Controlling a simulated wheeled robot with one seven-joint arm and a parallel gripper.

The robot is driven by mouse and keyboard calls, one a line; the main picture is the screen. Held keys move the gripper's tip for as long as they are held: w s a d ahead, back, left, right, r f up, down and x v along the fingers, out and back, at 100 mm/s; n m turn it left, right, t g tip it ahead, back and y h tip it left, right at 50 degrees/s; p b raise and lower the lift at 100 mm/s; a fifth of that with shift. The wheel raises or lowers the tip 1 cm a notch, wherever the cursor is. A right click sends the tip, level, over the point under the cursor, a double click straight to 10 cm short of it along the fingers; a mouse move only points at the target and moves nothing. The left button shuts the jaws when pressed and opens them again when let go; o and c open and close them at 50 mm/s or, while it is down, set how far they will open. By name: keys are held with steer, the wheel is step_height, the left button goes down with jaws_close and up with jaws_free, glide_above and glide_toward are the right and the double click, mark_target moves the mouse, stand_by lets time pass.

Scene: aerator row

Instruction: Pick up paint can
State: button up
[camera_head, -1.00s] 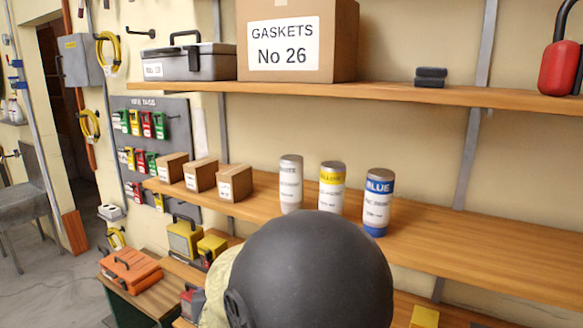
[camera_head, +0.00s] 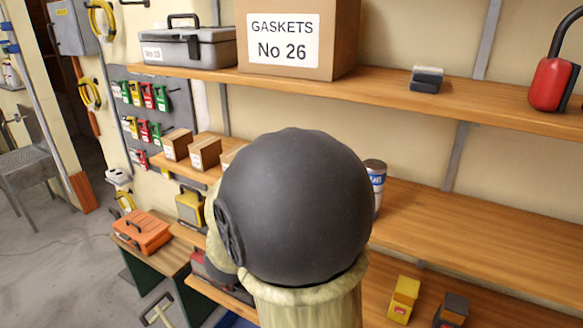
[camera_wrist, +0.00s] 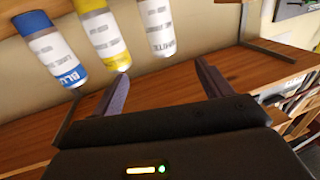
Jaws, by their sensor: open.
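Three paint cans stand on the middle wooden shelf.
Small cardboard boxes (camera_head: 205,153) sit on the same shelf at left; the shelf right of the blue can is clear. The shelf above holds a grey toolbox (camera_head: 187,47), a gaskets box (camera_head: 297,38) and a red container (camera_head: 553,84). Yellow (camera_head: 403,299) and dark items stand on the shelf below.

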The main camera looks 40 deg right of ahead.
steer(key=p+x, duration=0.3)
steer(key=x, duration=0.9)
steer(key=shift+p, duration=0.35)
steer(key=p+x, duration=0.1)
steer(key=x, duration=0.1)
steer(key=p+x, duration=0.2)
steer(key=x, duration=0.1)
steer(key=shift+w+f, duration=0.2)
steer(key=shift+w, duration=0.05)
